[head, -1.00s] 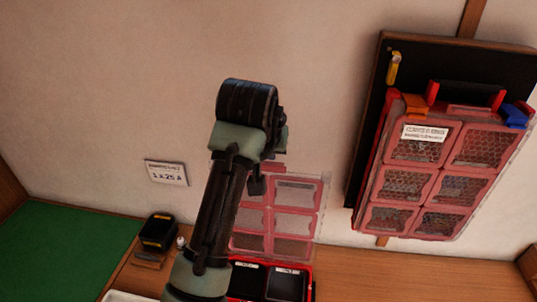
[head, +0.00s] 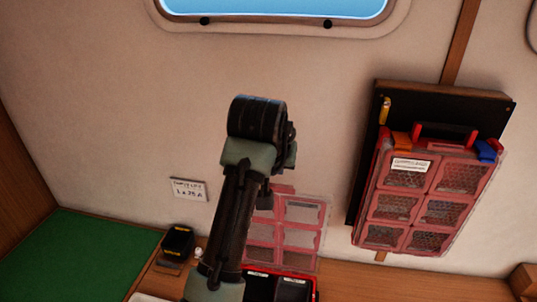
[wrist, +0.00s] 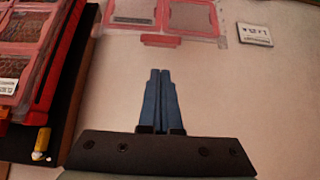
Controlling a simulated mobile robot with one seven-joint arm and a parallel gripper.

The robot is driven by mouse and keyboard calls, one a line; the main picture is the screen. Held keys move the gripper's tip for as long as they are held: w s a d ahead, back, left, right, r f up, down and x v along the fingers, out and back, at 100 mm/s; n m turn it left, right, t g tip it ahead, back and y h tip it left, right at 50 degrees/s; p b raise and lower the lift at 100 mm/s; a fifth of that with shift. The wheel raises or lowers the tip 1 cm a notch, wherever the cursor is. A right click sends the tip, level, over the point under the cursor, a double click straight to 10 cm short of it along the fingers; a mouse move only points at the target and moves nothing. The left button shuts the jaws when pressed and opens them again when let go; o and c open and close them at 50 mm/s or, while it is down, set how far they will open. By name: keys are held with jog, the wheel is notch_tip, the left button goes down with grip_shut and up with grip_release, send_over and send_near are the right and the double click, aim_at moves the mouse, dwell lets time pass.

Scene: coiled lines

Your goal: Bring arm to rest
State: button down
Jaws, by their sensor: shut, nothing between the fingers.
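My arm rises from the lower middle of the head view, with its black wrist joint at the top in front of the wall. My gripper (wrist: 160,100) shows in the wrist view with its two blue fingers together and nothing between them. In the head view the fingers are hidden behind the arm or too small to tell.
A red organizer case (head: 425,195) hangs on a black wall board (head: 450,98) at the right. An open red case (head: 300,225) stands on the wooden bench behind my arm. A small black device (head: 177,243) sits beside a green mat (head: 80,255). A labelled card (head: 188,189) is on the wall.

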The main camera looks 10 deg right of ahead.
jog(key=s+r+t+h+b, duration=0.1)
jog(key=s+r+t+b, duration=0.1)
jog(key=r+t+b, duration=0.4)
jog(key=s+r+t+h+b, duration=0.1)
jog(key=s+r+t, duration=0.1)
jog(key=r+t, duration=0.5)
jog(key=s+a+r+n+t+y+b, duration=0.2)
jog(key=s+a+r, duration=0.3)
jog(key=s, duration=0.4)
jog(key=s+a+r+n+t+y+b, duration=0.2)
jog(key=s+a+r+t, duration=0.3)
jog(key=s, duration=0.4)
notch_tip(320, 180, up, 2)
jog(key=shift+s+a+r+n+y, duration=0.2)
jog(key=shift+a+n+y, duration=0.1)
jog(key=shift+a+y, duration=0.35)
jog(key=shift+w, duration=0.1)
